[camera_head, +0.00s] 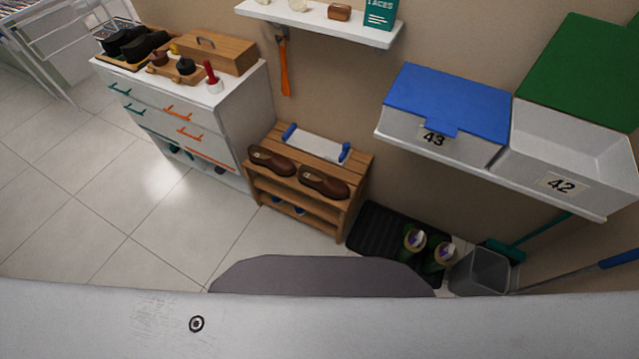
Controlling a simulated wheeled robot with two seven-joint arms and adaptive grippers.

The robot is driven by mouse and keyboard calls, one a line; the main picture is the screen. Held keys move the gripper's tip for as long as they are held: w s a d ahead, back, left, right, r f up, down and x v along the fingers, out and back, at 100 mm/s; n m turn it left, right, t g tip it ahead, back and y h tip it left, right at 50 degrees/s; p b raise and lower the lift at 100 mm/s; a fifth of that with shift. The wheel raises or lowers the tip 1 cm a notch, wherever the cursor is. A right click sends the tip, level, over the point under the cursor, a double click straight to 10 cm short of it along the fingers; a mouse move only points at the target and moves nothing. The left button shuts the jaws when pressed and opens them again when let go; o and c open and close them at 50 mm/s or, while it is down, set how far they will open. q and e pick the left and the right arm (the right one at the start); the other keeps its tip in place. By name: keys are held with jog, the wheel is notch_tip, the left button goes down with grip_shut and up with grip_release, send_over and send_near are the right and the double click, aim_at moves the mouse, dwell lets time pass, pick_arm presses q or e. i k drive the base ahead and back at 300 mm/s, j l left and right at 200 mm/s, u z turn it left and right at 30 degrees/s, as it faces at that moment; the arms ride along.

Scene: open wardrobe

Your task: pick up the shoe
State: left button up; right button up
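Two brown shoes lie on top of a low wooden rack. The left brown shoe (271,161) is near the rack's left end, and the right brown shoe (324,183) is to its right, apart from it. Black shoes (140,46) sit on a tray on top of the white cabinet at the upper left. Green footwear (427,250) stands on a black mat at the lower right. Neither of my grippers is in view, so I cannot see whether they are open or shut.
The wooden rack (356,167) also carries a white item with blue ends (315,144). The white cabinet (222,119) stands left of it. A shelf with blue-lidded box 43 (448,101) and box 42 (570,157) juts out at right. A grey bin (481,271) stands below. Tiled floor at left is clear.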

aim_at(331, 189)
jog(key=i+j+u, duration=0.8)
jog(key=k+l, duration=0.05)
jog(key=k, duration=0.05)
